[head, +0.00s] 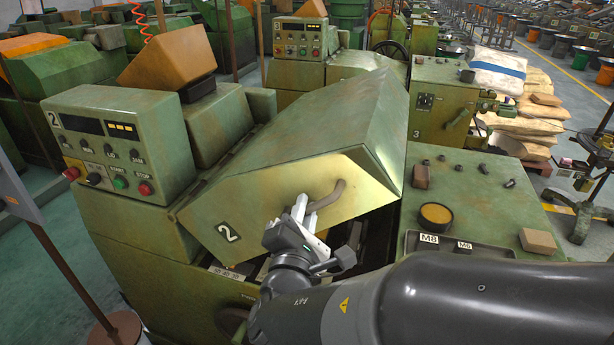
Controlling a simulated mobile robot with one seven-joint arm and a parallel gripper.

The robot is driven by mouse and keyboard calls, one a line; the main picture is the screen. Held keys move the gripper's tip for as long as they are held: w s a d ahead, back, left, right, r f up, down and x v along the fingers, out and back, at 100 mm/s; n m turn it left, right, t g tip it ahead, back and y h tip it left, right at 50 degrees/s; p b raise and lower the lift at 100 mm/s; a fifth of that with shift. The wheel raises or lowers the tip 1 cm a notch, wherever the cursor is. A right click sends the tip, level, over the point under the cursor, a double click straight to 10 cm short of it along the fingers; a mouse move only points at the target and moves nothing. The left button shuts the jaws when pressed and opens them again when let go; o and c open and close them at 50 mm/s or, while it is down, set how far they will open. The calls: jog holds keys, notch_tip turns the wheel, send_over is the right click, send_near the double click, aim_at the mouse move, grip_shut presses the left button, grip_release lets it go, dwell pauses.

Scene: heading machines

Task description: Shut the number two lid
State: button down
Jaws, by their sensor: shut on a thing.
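The number two lid (290,130) is a large green hood with a black plate marked 2 on its front lower left. It stands partly raised and tilted, its right side higher, with a dark gap under its front edge. A curved brown handle (334,193) sits on its yellowish front face. My gripper (304,208) is at the handle, its pale fingers shut on it at the lower left end. The fingertips' exact contact is partly hidden. My dark arm comes in from the lower right.
A control box (118,142) marked 2 stands left of the lid. To the right, a green bench top (470,205) holds a round yellow-topped tin (435,214), small blocks and a tray labelled M8. Machine 3 (440,105) stands behind. Sacks (515,105) are stacked farther back.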

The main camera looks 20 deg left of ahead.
jog(key=shift+d+f+m, duration=0.15)
jog(key=shift+d+f, duration=0.05)
jog(key=shift+f, duration=0.25)
jog(key=shift+d+f+m, duration=0.15)
jog(key=shift+d+f, duration=0.05)
jog(key=shift+f, duration=0.25)
jog(key=c, duration=1.5)
grip_release()
